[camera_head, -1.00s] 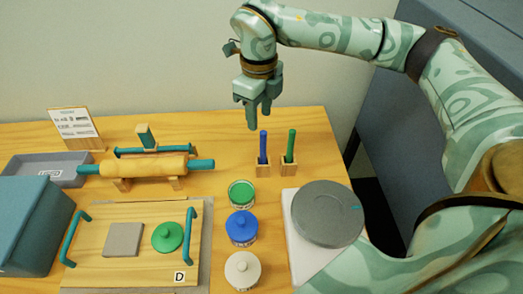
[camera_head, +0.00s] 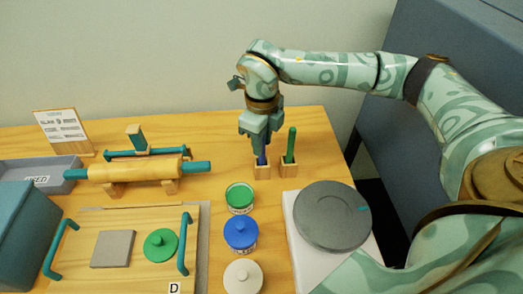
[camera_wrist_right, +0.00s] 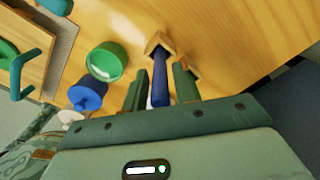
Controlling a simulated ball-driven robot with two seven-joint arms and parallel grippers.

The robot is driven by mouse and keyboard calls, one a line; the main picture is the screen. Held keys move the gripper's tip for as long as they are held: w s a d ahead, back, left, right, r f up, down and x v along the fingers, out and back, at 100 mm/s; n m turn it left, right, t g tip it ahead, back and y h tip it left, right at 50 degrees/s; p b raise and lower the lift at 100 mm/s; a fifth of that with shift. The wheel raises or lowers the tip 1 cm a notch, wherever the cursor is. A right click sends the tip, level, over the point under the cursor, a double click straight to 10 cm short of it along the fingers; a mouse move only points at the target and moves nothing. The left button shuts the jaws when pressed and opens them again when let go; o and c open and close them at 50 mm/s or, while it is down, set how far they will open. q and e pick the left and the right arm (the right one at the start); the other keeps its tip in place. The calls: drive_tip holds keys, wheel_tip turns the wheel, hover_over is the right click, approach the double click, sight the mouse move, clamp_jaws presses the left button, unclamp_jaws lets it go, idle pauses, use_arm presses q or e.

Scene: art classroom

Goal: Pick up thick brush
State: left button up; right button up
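Two brushes stand upright in small wooden holders on the table: a blue-handled brush (camera_head: 262,161) and, just right of it, a green-handled brush (camera_head: 291,143). I cannot tell from these views which is the thick one. My right gripper (camera_head: 262,146) points down over the blue brush and hides its upper part. In the right wrist view the blue handle (camera_wrist_right: 160,80) stands between the two open fingers (camera_wrist_right: 159,92), with a gap on each side. The blue brush is still in its holder (camera_head: 262,172). My left gripper is not in view.
The green brush's holder (camera_head: 289,171) is close on the right. In front are a green jar (camera_head: 240,197), a blue jar (camera_head: 241,235), a white jar (camera_head: 242,276) and a grey round disc (camera_head: 332,215). A rolling pin (camera_head: 125,171) lies on stands at left.

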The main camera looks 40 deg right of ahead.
clamp_jaws()
wheel_tip(320, 180, up, 10)
drive_tip(key=p, duration=0.3)
idle(0.3)
